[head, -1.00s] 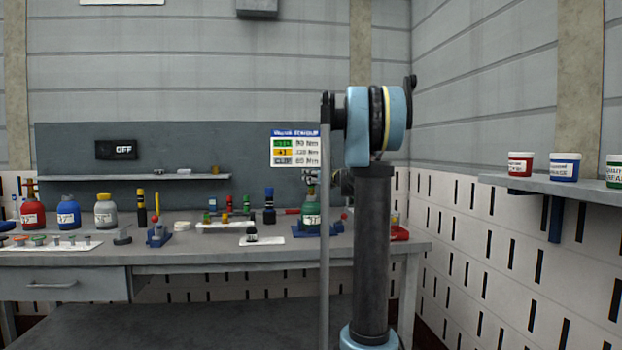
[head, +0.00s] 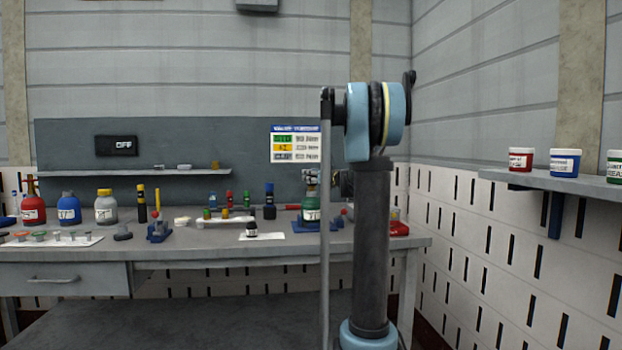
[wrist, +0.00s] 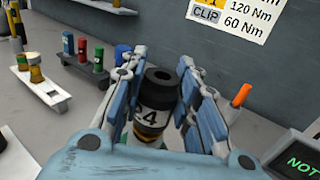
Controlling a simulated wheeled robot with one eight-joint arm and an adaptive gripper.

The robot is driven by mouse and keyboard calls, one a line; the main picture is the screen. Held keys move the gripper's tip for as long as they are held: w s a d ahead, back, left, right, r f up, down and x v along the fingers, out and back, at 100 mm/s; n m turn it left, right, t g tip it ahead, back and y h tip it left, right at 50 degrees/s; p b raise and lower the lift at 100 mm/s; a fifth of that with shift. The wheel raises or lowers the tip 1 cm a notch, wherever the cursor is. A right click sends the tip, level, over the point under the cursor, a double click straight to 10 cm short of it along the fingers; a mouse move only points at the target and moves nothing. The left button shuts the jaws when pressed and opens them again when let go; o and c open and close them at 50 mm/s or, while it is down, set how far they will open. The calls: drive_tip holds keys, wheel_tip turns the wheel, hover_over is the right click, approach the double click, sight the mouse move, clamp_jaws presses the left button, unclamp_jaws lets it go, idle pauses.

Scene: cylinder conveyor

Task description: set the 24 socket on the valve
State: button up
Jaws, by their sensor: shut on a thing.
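The socket looks upright to slightly tilted. In the head view my gripper (head: 312,180) is small, directly above a green cylinder (head: 311,206) on the bench.
A white rack with coloured sockets (wrist: 48,92) stands left of my gripper. An orange-tipped tool (wrist: 241,95) and a dark display reading "NOT" (wrist: 301,163) are close on the right. Several bottles (head: 68,210) stand on the bench's left. A torque chart (head: 296,145) hangs behind.

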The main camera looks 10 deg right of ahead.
drive_tip(key=shift+f, duration=0.5)
drive_tip(key=o, duration=1.2)
drive_tip(key=shift+r, duration=3)
